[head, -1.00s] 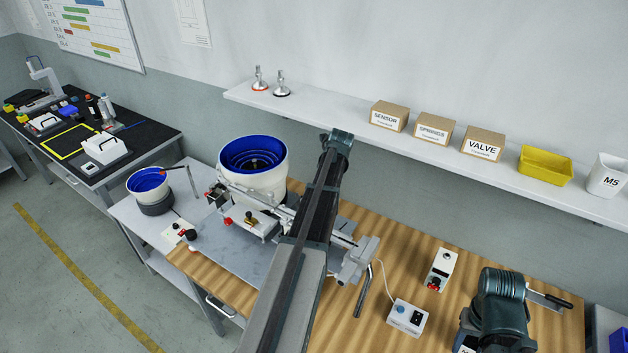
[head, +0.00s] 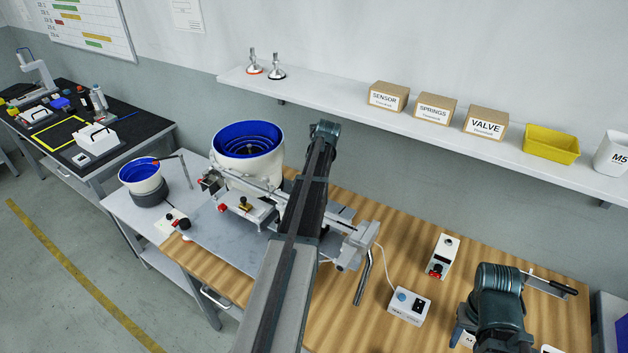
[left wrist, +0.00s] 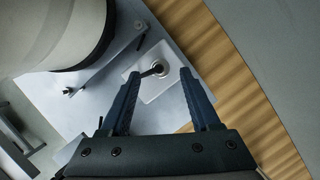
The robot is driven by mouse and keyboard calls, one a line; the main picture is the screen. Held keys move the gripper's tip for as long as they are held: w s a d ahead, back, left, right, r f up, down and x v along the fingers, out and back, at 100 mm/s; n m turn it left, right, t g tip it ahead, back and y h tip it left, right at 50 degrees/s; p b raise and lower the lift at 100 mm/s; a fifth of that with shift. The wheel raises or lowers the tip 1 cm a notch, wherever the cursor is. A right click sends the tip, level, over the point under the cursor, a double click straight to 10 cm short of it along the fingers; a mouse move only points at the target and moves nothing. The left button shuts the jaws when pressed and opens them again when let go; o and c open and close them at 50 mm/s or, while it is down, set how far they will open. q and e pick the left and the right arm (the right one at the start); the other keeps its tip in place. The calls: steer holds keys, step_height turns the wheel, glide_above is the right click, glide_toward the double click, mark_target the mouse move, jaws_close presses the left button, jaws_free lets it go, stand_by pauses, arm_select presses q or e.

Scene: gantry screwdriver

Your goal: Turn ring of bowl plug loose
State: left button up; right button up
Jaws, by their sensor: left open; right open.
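In the left wrist view, a round metal plug with a ring (left wrist: 158,68) sits on a pale rectangular plate (left wrist: 152,90). A short dark stem points from it to the left. My left gripper (left wrist: 159,76) is open, its two dark fingers on either side of the plug in the picture; I cannot tell whether they touch it. In the head view my left arm hides this gripper and the plug. The white feeder bowl with blue inside (head: 248,150) stands left of that arm. My right gripper (head: 550,282) is open and empty at the right, over the bench.
A smaller blue-lined bowl (head: 140,176) stands at the left. A control box with a red knob (head: 440,258) and a switch box (head: 408,306) stand on the wooden bench (head: 372,330). A shelf (head: 340,108) with boxes runs along the wall behind.

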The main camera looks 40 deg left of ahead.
arm_select(q)
steer(key=shift+w+a+f+b, duration=0.1)
steer(key=shift+f+b, duration=0.05)
steer(key=shift+f, duration=0.2)
steer(key=shift+w+a+f+b, duration=0.1)
steer(key=shift+f+b, duration=0.05)
steer(key=shift+f, duration=0.2)
jaws_close()
